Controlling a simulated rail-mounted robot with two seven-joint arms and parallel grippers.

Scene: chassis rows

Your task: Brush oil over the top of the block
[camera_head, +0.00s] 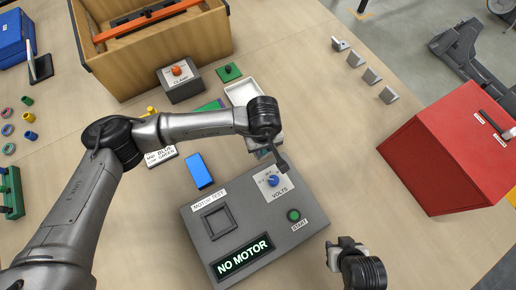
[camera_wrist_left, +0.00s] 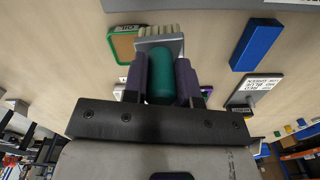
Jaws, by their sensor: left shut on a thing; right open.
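My left gripper is shut on a brush with a green handle (camera_wrist_left: 165,75), a grey head and pale bristles (camera_wrist_left: 160,31). The bristles overlap the edge of a green-rimmed pad marked OIL (camera_wrist_left: 124,44) in the wrist view; I cannot tell whether they touch. The brush is mostly hidden by the gripper in the head view. My right gripper (camera_head: 337,254) is open and empty near the front.
A grey motor tester (camera_head: 215,242) reading NO MOTOR stands in front of the block. A sign (camera_head: 162,155) lies left of it. A white tray (camera_head: 243,88), clamp box (camera_head: 181,85) and wooden crate (camera_head: 160,58) stand behind. A red box (camera_head: 455,150) is at right.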

